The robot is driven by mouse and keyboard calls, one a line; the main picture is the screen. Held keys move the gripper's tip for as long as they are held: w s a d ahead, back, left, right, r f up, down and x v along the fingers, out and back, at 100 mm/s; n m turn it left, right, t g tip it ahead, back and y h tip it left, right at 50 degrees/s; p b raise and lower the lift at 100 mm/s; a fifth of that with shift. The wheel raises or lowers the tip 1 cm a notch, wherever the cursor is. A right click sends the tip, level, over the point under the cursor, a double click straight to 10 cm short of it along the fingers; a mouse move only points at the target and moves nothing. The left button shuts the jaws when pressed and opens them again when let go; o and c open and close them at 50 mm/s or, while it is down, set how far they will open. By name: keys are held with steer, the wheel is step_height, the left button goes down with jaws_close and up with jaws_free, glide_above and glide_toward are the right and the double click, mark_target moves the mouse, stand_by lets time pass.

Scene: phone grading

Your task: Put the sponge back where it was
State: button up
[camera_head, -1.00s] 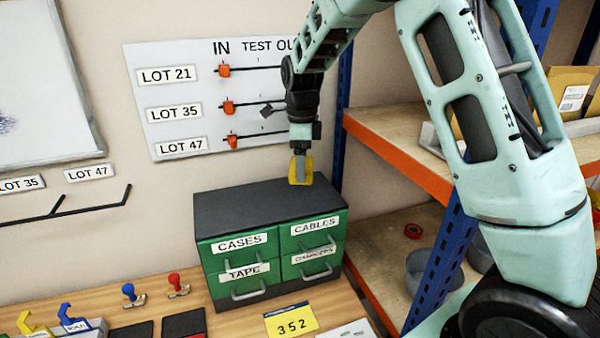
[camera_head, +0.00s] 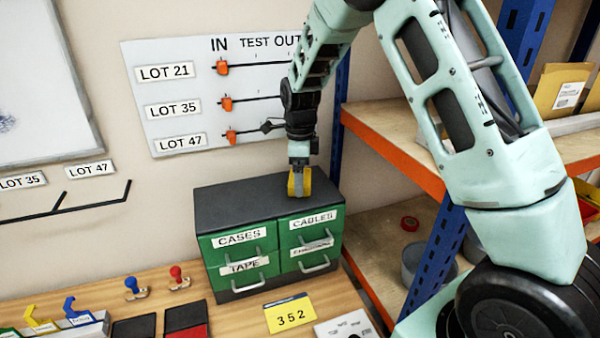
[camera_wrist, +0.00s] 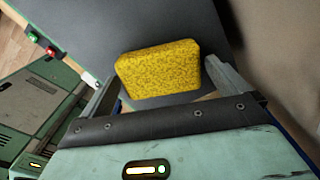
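The yellow sponge (camera_head: 306,182) is between the fingers of my gripper (camera_head: 299,184), at the right part of the dark top of the green drawer cabinet (camera_head: 235,204). In the wrist view the speckled sponge (camera_wrist: 160,70) fills the space between the two fingertips of my gripper (camera_wrist: 164,78). The fingers lie against its two ends, or very nearly so. The sponge's lower edge is at or just above the cabinet top; I cannot tell whether it touches.
The rest of the cabinet top is bare. A lot board (camera_head: 190,100) hangs on the wall behind. An orange-edged shelf (camera_head: 395,160) with a blue post (camera_head: 437,255) stands close on the right.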

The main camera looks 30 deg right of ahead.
step_height(320, 180, up, 12)
steer(key=b, duration=0.4)
steer(key=s+a+f+n+y, duration=0.1)
steer(key=s+a+f+n, duration=0.1)
steer(key=s+a+n, duration=0.65)
steer(key=s+a+f+n, duration=0.2)
steer(key=s+a+n, duration=0.6)
steer(key=a+n, duration=0.15)
steer(key=s+a+f+n, duration=0.1)
steer(key=s+f+n, duration=0.1)
steer(key=s+n, duration=0.5)
steer(key=s+a+f+n, duration=0.2)
steer(key=s+n, duration=0.5)
steer(key=s, duration=0.3)
steer(key=shift+f, duration=0.2)
steer(key=shift+f, duration=0.1)
